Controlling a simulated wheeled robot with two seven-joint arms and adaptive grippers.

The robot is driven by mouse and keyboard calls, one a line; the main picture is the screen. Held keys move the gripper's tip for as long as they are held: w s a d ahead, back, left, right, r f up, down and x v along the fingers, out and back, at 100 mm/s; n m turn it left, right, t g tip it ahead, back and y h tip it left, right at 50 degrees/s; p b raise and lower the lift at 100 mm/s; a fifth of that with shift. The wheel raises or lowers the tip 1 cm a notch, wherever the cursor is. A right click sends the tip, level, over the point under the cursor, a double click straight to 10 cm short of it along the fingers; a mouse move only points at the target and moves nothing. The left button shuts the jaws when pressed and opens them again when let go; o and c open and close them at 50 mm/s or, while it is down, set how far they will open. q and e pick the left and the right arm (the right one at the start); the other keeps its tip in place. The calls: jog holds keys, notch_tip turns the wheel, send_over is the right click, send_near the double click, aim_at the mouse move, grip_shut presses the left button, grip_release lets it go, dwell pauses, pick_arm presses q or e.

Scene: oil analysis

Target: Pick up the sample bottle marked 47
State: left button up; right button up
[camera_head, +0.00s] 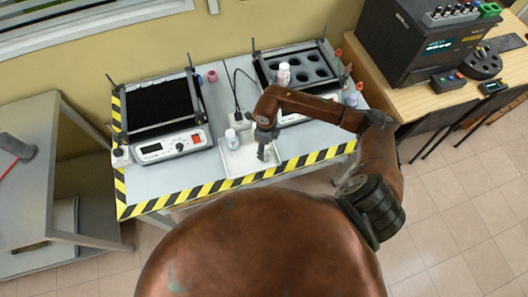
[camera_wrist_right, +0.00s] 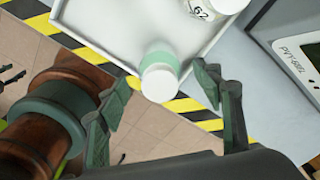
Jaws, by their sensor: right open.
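A white tray (camera_head: 243,163) lies on the table between two bench devices. My right gripper (camera_head: 264,142) is over the tray, open, and points down. In the right wrist view a bottle with a white cap and green body (camera_wrist_right: 160,75) shows between the open fingers of the right gripper (camera_wrist_right: 160,93), apart from them. No number can be read on it. A second bottle, marked 62 (camera_wrist_right: 208,9), stands in the tray; it looks to be the white bottle (camera_head: 232,138) left of the gripper in the head view. My left gripper is not in view.
A device with a black top (camera_head: 160,105) stands left of the tray. A rack device with round holes (camera_head: 305,68) stands behind and right, holding a white bottle (camera_head: 283,75). Yellow-black tape (camera_head: 215,186) marks the table's front edge. A dark instrument (camera_head: 415,40) stands on the right desk.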

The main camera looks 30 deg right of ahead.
notch_tip(320, 180, down, 4)
jog(key=shift+r, duration=0.15)
jog(key=shift+w+f, duration=0.1)
jog(key=shift+f, duration=0.3)
jog(key=c, duration=0.8)
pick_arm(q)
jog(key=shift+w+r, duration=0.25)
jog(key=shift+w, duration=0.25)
pick_arm(e)
jog(key=c, duration=0.6)
